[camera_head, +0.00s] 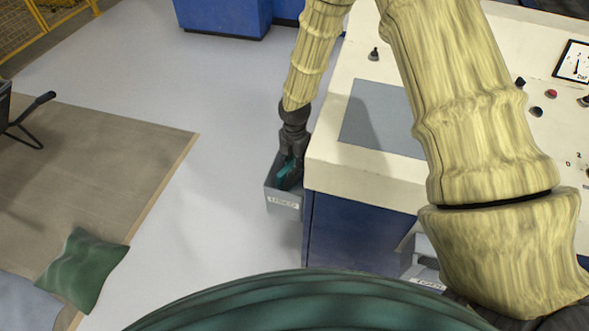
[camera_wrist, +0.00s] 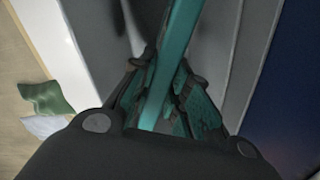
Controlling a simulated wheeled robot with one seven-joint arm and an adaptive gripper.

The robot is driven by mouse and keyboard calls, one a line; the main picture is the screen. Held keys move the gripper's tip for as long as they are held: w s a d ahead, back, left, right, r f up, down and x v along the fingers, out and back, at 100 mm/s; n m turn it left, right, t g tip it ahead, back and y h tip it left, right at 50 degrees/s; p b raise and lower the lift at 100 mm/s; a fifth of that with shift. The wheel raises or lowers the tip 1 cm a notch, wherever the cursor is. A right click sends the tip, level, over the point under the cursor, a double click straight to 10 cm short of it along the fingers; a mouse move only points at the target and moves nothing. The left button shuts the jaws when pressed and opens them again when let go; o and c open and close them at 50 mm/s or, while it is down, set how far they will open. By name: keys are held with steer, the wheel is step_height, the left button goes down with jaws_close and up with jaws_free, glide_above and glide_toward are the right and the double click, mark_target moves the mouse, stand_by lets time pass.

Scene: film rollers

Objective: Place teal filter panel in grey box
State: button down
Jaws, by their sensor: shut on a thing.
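The teal filter panel (camera_wrist: 172,65) is held between the fingers of my gripper (camera_wrist: 162,85) and seen edge-on in the wrist view. In the head view a small teal part of the panel (camera_head: 287,173) shows below my gripper (camera_head: 291,160). The grey box (camera_head: 283,202) hangs at the left side of the cream-topped console and has a label on its front. My gripper points down over the box opening, and the panel appears to be at or inside the opening. The panel's lower end is hidden, so I cannot tell whether it touches the box floor.
The console (camera_head: 335,170) with knobs and a gauge stands directly right of the box. A second grey box (camera_head: 421,262) is on its front side, partly hidden by my arm. A green cushion (camera_head: 83,268) lies on the brown mat at left. The grey floor between is clear.

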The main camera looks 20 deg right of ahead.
steer(key=shift+f, duration=1.95)
steer(key=shift+f, duration=0.15)
steer(key=c, duration=1.4)
jaws_free()
steer(key=shift+o, duration=0.2)
step_height(320, 180, up, 12)
steer(key=shift+r, duration=0.15)
